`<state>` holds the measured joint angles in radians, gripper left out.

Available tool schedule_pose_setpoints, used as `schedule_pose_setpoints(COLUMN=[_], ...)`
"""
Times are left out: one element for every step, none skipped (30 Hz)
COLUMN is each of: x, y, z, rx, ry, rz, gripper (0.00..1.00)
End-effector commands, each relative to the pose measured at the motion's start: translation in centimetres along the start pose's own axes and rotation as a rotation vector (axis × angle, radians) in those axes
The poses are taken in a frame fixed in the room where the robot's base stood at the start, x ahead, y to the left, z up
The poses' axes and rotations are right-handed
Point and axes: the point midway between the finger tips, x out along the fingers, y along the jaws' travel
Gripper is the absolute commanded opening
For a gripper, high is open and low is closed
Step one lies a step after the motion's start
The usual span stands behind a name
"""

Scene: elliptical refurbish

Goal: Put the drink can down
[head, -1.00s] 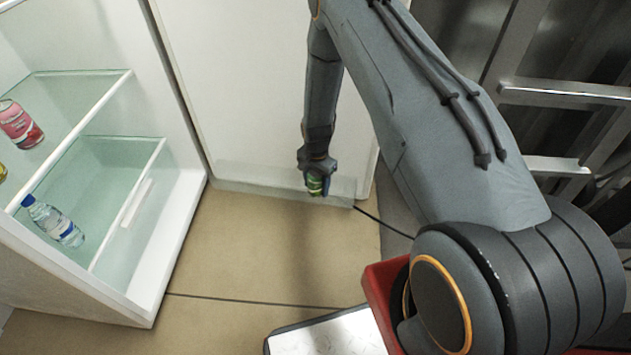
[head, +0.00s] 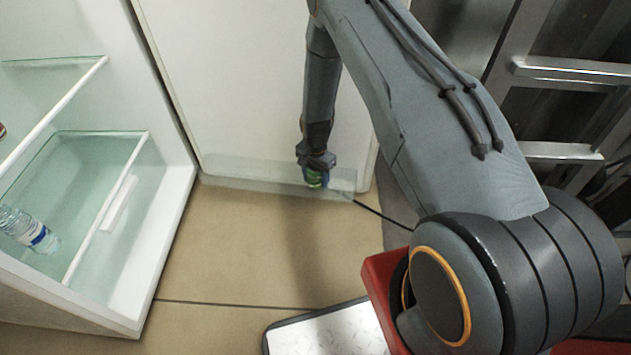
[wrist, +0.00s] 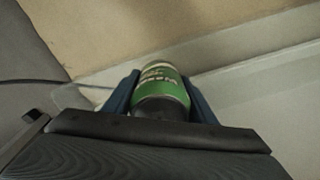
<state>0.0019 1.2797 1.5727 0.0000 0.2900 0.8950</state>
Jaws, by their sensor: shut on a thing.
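My gripper (head: 315,172) is shut on the drink can (head: 315,180), a green can with a pale band. In the head view it hangs low in front of the white panel, and only a small part of the can shows. In the wrist view the can (wrist: 162,88) sits between the two blue-grey fingers of my gripper (wrist: 161,90), with one finger along each side. The can's near end is hidden by the gripper body. I cannot tell whether the can touches anything below it.
An open fridge (head: 165,240) with glass shelves stands at the left, with a water bottle (head: 28,230) inside. A white panel (head: 245,80) is behind my gripper. A dark cable (head: 383,214) runs to the right. Metal racks with handles (head: 570,70) stand at the right.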

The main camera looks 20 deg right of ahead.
Motion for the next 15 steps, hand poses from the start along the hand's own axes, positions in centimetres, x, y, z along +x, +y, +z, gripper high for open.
schedule_pose_setpoints(x=[0.11, 0.07, 0.00, -0.03, -0.05, -0.06, -0.05, -0.02, 0.07, 0.18, 0.28, 0.32, 0.28, 0.27, 0.27], y=[-0.09, -0.08, -0.07, -0.07, -0.07, -0.06, -0.06, -0.05, -0.05, -0.04, -0.04, 0.00, 0.00, 0.00, 0.00], z=[-0.12, -0.11, -0.10, -0.10, -0.10, -0.10, -0.10, -0.10, -0.11, -0.11, -0.11, -0.09, -0.09, -0.09, -0.09], rx=[0.000, 0.000, 0.000, 0.000, 0.000, 0.000, 0.000, 0.000, 0.000, 0.000, 0.000, 0.000, 0.000, 0.000, 0.000], ry=[0.001, 0.001, 0.001, 0.001, 0.001, 0.001, 0.001, 0.001, 0.001, 0.001, 0.001, 0.001, 0.001, 0.001, 0.001], rz=[-0.001, -0.001, -0.002, -0.002, -0.002, -0.002, -0.002, -0.001, -0.001, -0.001, -0.001, -0.001, -0.001, -0.001, -0.001], gripper=[0.18, 0.18, 0.18, 0.18, 0.18, 0.18, 0.18, 0.18, 0.18, 0.18, 0.18, 0.54, 0.59, 0.64, 0.70])
